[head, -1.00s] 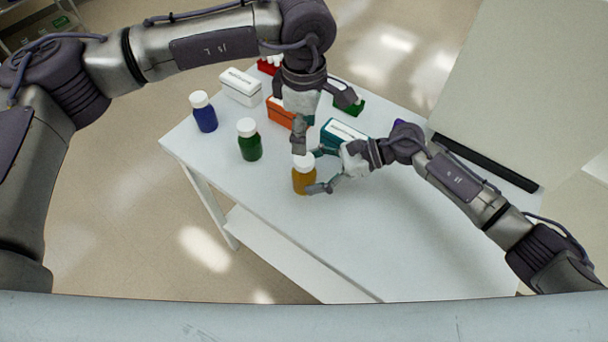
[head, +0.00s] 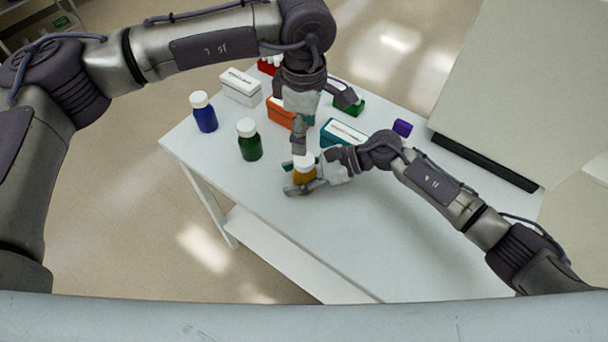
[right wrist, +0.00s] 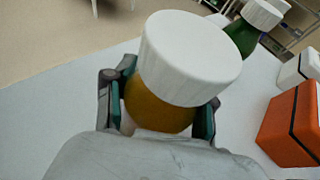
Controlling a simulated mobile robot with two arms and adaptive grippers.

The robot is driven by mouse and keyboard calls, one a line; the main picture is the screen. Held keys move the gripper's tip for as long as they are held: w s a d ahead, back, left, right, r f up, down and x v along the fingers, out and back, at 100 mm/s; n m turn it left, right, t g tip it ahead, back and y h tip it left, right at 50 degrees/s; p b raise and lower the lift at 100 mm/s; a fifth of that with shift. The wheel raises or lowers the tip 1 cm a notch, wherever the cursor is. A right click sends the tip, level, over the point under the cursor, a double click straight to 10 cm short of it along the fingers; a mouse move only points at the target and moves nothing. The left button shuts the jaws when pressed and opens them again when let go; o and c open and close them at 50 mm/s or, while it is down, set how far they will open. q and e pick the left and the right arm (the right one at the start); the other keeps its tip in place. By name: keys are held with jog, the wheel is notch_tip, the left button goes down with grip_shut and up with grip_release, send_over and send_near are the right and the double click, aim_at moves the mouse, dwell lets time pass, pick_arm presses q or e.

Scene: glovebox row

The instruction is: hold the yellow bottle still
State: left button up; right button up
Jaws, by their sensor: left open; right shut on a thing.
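The yellow bottle (head: 303,174) with a white cap stands upright on the white table in the head view. It fills the middle of the right wrist view, its amber body (right wrist: 155,106) below the large white cap (right wrist: 190,55). My right gripper (head: 304,184) is shut on the bottle's body, one finger on either side; its fingers also show in the right wrist view (right wrist: 158,112). My left gripper (head: 320,122) hangs open just above and behind the bottle, one finger close to the cap. I cannot tell whether that finger touches the cap.
A green bottle (head: 249,142) and a blue bottle (head: 204,115) stand to the left. Behind are a white box (head: 240,88), an orange box (head: 280,112), a teal box (head: 343,133) and a purple block (head: 402,127). The table's front right (head: 350,240) is clear.

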aim_at(305, 158)
grip_shut()
pick_arm(q)
jog(key=m, duration=0.6)
jog(key=shift+m, duration=0.4)
jog(key=m, duration=1.2)
jog(key=shift+m, duration=0.3)
jog(key=m, duration=0.7)
jog(key=shift+m, duration=0.3)
jog(key=shift+f, duration=4.05)
